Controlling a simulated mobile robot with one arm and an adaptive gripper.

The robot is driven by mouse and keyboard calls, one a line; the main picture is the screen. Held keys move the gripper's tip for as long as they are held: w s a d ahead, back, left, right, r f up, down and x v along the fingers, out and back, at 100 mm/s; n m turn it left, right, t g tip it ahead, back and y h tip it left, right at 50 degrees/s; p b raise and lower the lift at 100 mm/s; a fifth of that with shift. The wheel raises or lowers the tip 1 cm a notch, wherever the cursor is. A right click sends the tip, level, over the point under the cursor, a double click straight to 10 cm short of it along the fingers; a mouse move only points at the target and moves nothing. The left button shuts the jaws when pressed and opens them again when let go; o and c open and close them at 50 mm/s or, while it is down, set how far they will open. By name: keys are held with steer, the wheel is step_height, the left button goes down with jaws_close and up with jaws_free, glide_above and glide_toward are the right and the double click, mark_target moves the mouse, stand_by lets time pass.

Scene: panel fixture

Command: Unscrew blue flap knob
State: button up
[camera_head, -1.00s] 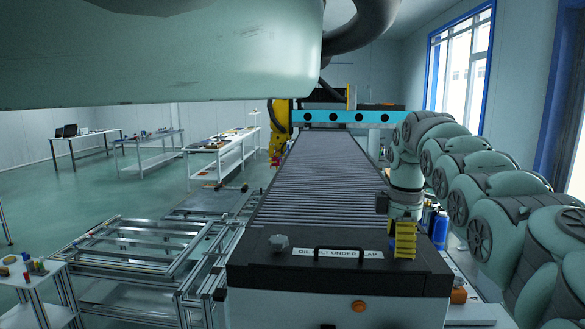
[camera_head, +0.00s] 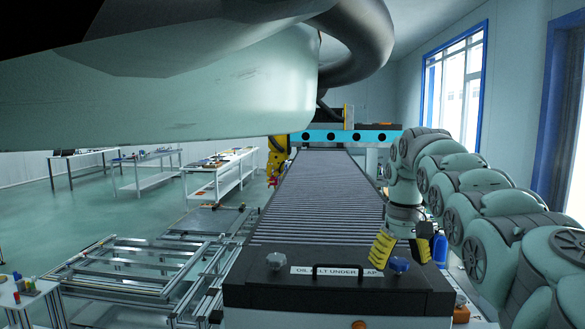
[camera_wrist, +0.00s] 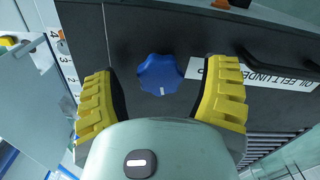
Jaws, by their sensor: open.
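The blue flap knob (camera_head: 399,265) sits on the right side of the dark flap panel (camera_head: 300,298) at the front of the conveyor. It also shows in the wrist view (camera_wrist: 160,74), seated on the panel with a pale mark on its rim. My gripper (camera_head: 383,247) has yellow ridged fingers and is open and empty. In the wrist view my gripper (camera_wrist: 164,92) has one finger to each side of the knob, with a gap on both sides. The fingertips appear apart from the knob; how high they are above the panel is hard to tell.
A grey knob (camera_head: 275,261) sits on the panel's left side. A black handle (camera_head: 338,268) and a white label (camera_wrist: 230,70) lie between the knobs. The ribbed conveyor (camera_head: 315,200) runs behind. A blue bottle (camera_head: 440,250) stands right of the panel.

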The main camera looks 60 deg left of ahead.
steer(key=m, duration=0.3)
steer(key=shift+s+a+f+m+b, duration=0.1)
steer(key=shift+m+b, duration=0.2)
steer(key=shift+m, duration=0.1)
steer(key=m+b, duration=0.1)
steer(key=m, duration=0.2)
steer(key=shift+m, duration=0.3)
steer(key=m, duration=0.3)
steer(key=shift+m+b, duration=0.3)
steer(key=shift+b, duration=0.1)
steer(key=m, duration=0.4)
steer(key=shift+a, duration=0.1)
steer(key=shift+r+m+p, duration=0.25)
steer(key=shift+m+p, duration=0.35)
steer(key=shift+m, duration=0.5)
steer(key=m+p, duration=0.1)
steer(key=p, duration=0.1)
steer(key=shift+r+m+p, duration=0.2)
steer(key=shift+m+p, duration=0.2)
steer(key=m+p, duration=0.3)
steer(key=p, duration=0.3)
steer(key=m+p, duration=0.1)
steer(key=p, duration=0.2)
steer(key=shift+f+m+p, duration=0.1)
steer(key=shift+m+p, duration=0.2)
steer(key=shift+p, duration=0.05)
